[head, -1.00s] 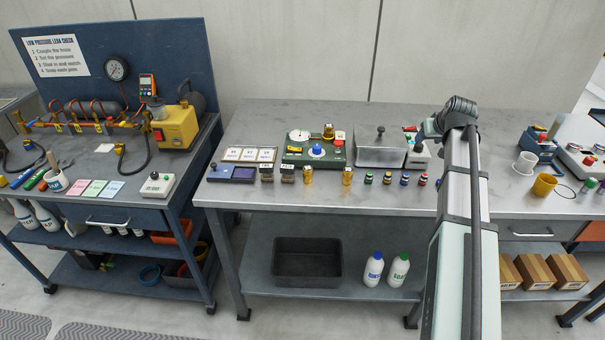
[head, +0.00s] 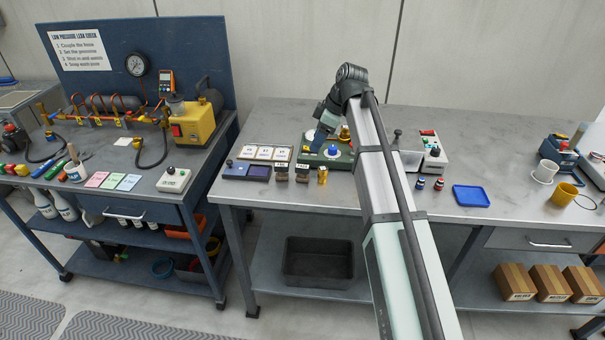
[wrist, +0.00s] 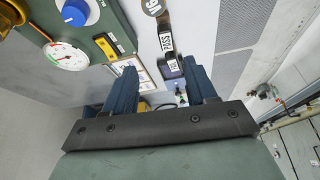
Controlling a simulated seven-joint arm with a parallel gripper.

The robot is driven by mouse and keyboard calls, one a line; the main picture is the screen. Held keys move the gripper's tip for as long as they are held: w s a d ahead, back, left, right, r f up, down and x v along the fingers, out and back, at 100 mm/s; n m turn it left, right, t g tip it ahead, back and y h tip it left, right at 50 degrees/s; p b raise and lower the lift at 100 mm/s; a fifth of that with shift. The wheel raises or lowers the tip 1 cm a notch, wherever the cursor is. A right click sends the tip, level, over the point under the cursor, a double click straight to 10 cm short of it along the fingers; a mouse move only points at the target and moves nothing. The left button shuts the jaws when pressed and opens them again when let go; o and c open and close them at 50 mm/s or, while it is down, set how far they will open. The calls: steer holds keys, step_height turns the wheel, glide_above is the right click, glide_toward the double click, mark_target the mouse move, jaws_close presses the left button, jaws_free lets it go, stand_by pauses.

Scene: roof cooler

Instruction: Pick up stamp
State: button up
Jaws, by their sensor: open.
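Two small dark stamps with white labels stand near the front of the right bench in the head view, a left stamp (head: 282,172) and a right stamp (head: 302,174). In the wrist view, one label reads PASS (wrist: 167,43), and a second labelled stamp (wrist: 173,65) is beyond it, close to the right finger. My gripper (head: 317,141) hangs over the left part of the green gauge panel, behind and slightly right of the stamps. In the wrist view, its two blue fingers (wrist: 160,70) are apart with nothing held between them.
The green gauge panel (head: 339,171) is under my gripper. A blue pad unit (head: 247,172) and framed cards (head: 264,153) lie left of the stamps, and a brass cylinder (head: 322,175) stands to their right.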

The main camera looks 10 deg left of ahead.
mark_target(303, 167)
steer(key=x, duration=0.8)
steer(key=shift+s+a+f, duration=0.2)
steer(key=shift+a+f, duration=0.05)
steer(key=shift+a, duration=0.1)
steer(key=shift+s+d+x, duration=0.1)
steer(key=shift+s+x, duration=0.05)
steer(key=shift+x, duration=1.15)
steer(key=shift+s+d+x, duration=0.15)
steer(key=shift+x, duration=1.15)
steer(key=shift+f, duration=0.15)
jaws_close()
steer(key=shift+r, duration=5.05)
